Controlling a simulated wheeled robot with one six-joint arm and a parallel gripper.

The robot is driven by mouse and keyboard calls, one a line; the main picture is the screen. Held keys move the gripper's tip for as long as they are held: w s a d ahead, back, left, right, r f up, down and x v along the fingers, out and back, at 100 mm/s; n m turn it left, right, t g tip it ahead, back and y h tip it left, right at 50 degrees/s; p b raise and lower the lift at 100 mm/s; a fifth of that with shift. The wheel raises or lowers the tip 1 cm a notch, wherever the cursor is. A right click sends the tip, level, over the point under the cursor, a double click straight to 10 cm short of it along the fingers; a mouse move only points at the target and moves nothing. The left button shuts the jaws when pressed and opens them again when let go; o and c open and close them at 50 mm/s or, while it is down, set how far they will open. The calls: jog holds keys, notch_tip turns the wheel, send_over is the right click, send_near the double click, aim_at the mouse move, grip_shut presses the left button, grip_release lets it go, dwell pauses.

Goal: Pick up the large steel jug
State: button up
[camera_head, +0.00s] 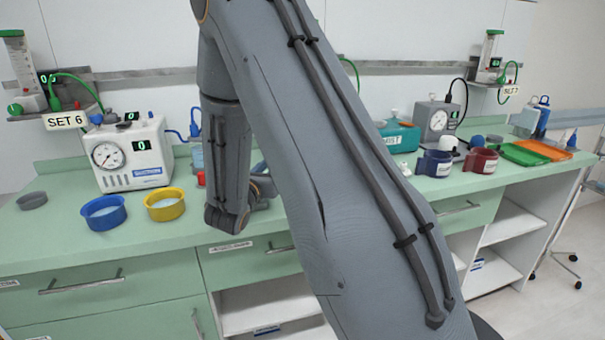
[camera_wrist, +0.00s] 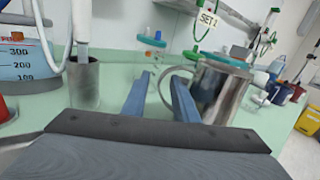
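The large steel jug (camera_wrist: 222,92) stands upright on the green counter, right of centre in the wrist view. It has a shiny body, a teal ring at its top and a loop handle on its left side. My gripper (camera_wrist: 159,76) is open, with two blue fingers pointing forward over the counter. The right finger overlaps the handle in the picture; I cannot tell whether it touches. Nothing shows between the fingers except counter and part of the handle. In the head view I cannot see the jug or my fingers; my arm covers the middle of the counter.
A smaller steel cup (camera_wrist: 84,84) with a white tube stands left of my fingers, beside a graduated container of blue liquid (camera_wrist: 24,62). A clear vessel with teal parts (camera_wrist: 152,42) is behind. Blue (camera_head: 104,212) and yellow bowls (camera_head: 165,205) stand left on the counter; mugs (camera_head: 435,163) stand right.

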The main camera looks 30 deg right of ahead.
jog(key=shift+w+d, duration=0.45)
jog(key=shift+d, duration=0.05)
jog(key=shift+c, duration=0.4)
grip_shut()
dwell(0.7)
